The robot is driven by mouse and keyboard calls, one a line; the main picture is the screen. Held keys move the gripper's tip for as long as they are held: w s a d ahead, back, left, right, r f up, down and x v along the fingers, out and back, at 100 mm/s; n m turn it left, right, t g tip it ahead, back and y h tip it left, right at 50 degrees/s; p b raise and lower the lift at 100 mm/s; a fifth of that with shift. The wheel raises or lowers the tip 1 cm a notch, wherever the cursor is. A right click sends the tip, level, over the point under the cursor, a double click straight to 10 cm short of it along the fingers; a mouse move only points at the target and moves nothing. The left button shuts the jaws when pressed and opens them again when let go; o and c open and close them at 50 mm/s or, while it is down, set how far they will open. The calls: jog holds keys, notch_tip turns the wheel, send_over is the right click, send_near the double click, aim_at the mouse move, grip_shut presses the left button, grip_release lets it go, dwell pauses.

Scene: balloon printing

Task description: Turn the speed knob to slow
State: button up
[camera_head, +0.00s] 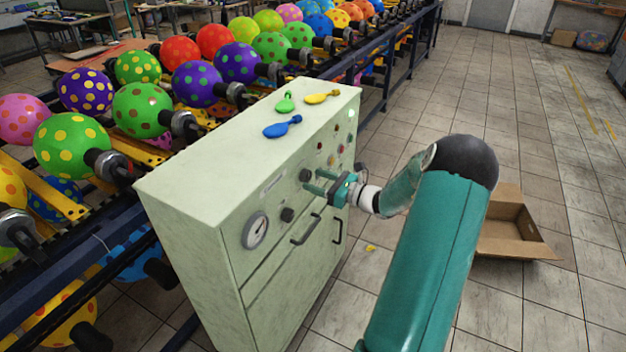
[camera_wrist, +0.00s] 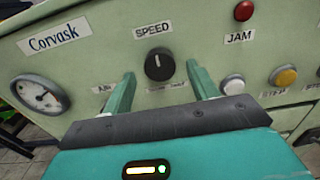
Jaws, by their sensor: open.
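The speed knob (camera_wrist: 159,66) is round and black, under a "SPEED" label on the pale green cabinet front. Its white mark points roughly straight up. My gripper (camera_wrist: 161,74) is open, with one green finger to the left of the knob and one to the right; there are visible gaps on both sides. Whether the fingertips reach the panel is hard to tell. Small labels below the knob are partly hidden by my fingers and too small to read.
Deflated balloons (camera_head: 283,127) lie on top. The balloon rack (camera_head: 200,85) runs behind. An open carton (camera_head: 515,235) stands right on clear floor.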

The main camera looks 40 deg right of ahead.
jog(key=shift+x, duration=0.85)
jog(key=c, duration=1)
